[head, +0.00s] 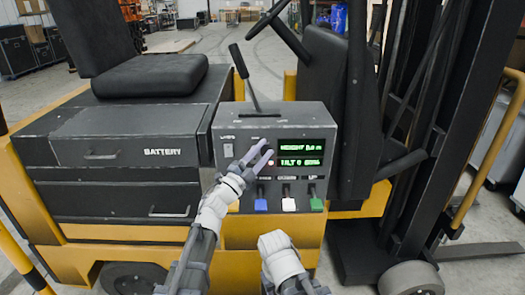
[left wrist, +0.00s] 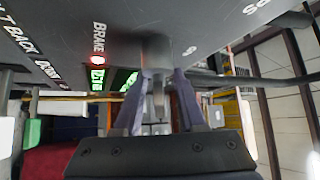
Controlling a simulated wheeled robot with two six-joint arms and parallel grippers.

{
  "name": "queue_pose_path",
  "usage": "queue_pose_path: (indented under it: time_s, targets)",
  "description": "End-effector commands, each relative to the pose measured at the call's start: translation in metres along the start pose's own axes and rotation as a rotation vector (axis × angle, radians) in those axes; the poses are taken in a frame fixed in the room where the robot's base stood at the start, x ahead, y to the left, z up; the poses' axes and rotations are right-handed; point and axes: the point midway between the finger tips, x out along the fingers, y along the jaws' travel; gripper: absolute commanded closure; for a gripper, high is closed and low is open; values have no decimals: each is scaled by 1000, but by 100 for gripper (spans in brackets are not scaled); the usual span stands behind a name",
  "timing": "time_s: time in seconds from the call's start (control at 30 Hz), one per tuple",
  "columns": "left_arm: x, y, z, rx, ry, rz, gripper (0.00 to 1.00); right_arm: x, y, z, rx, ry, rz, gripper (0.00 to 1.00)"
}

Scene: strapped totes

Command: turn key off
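The grey control box (head: 292,123) stands in the middle of the head view. My left gripper (head: 265,150) is at its front face, left of the green display. In the left wrist view, the left gripper's two purple-grey fingers (left wrist: 162,78) stand apart on either side of a small grey key (left wrist: 158,90), which sticks out from a round switch barrel (left wrist: 157,50) on the panel. I cannot tell whether either finger touches the key. In the head view the fingers hide the key. My right gripper is out of view; only part of that arm shows at the bottom.
A black lever (head: 246,75) rises from the box top. A battery case (head: 130,145) is at left and the steering wheel (head: 275,20) above.

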Motion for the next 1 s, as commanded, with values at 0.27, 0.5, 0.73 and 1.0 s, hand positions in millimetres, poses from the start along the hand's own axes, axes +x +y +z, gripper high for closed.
queue_pose_path:
  time_s: [0.27, 0.5, 0.73, 1.0]
  targets:
    - [0, 0, 0, 0, 0, 0, 84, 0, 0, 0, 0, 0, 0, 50]
    - [-1, 0, 0, 0, 0, 0, 100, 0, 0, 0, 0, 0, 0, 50]
    - [-1, 0, 0, 1, 0, 0, 100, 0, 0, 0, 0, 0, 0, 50]
    - [-1, 1, 0, -9, 0, -8, 100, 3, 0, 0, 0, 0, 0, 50]
